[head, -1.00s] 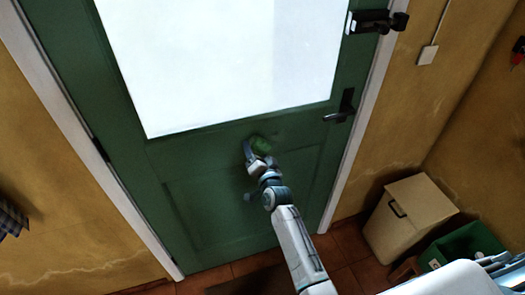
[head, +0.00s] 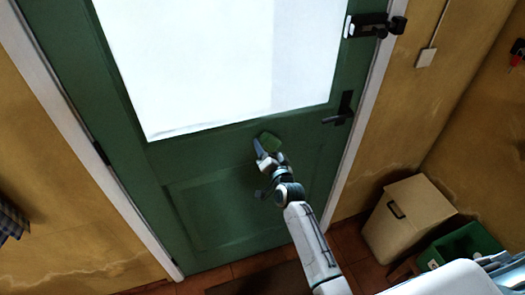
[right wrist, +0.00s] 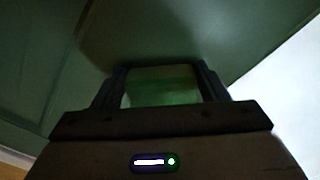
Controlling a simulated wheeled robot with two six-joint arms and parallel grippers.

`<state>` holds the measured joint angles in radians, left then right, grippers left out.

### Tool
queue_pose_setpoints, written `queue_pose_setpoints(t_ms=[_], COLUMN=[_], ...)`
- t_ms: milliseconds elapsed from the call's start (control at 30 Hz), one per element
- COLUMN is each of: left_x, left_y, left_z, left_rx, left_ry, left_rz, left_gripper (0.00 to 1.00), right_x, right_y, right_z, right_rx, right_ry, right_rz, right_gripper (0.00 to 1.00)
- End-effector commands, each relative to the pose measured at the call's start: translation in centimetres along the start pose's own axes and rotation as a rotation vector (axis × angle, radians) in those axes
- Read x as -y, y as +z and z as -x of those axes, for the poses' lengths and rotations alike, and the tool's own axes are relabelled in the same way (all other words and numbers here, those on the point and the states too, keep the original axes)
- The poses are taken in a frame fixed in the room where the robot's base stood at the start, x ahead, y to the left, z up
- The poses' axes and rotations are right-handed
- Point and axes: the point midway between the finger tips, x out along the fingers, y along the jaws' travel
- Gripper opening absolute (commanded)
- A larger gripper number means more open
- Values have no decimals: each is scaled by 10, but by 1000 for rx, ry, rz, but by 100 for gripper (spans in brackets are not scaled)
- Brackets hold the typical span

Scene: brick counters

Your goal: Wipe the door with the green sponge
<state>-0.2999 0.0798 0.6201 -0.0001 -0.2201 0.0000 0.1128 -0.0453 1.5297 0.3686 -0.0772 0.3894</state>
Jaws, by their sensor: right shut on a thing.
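The green door (head: 225,205) has a large white pane (head: 215,60) in its upper part and a black handle (head: 342,108) at its right edge. My right gripper (head: 264,152) is in front of the door, just below the pane. It is shut on the green sponge (head: 271,141). In the right wrist view the sponge (right wrist: 160,90) sits between the two dark fingers, close to the door's surface (right wrist: 190,35). I cannot tell for sure whether it touches the door. My left gripper is not in view.
A beige bin (head: 408,220) and a green crate (head: 468,243) stand on the tiled floor at the right. A black latch (head: 372,24) is at the door's upper right. A dark mat (head: 262,280) lies below the door.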

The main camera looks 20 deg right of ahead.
Motion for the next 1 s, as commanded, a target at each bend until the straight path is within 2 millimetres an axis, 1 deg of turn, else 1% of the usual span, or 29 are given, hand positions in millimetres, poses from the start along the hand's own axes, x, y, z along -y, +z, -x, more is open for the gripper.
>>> queue_pose_setpoints(t_ms=[300, 567, 900, 1000], left_x=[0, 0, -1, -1], left_y=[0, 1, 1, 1], left_z=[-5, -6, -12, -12], left_rx=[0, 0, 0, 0], left_ry=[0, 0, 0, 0], left_rz=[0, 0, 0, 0], left_gripper=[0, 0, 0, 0], right_x=[-18, -24, -44, -46], right_y=[-18, -26, -45, -48], right_z=[-3, -3, -2, -1], right_rx=[-1, -1, -1, 0], right_ry=[0, -1, 0, 0], right_rz=[2, 2, 3, 1], right_gripper=[49, 49, 49, 49])
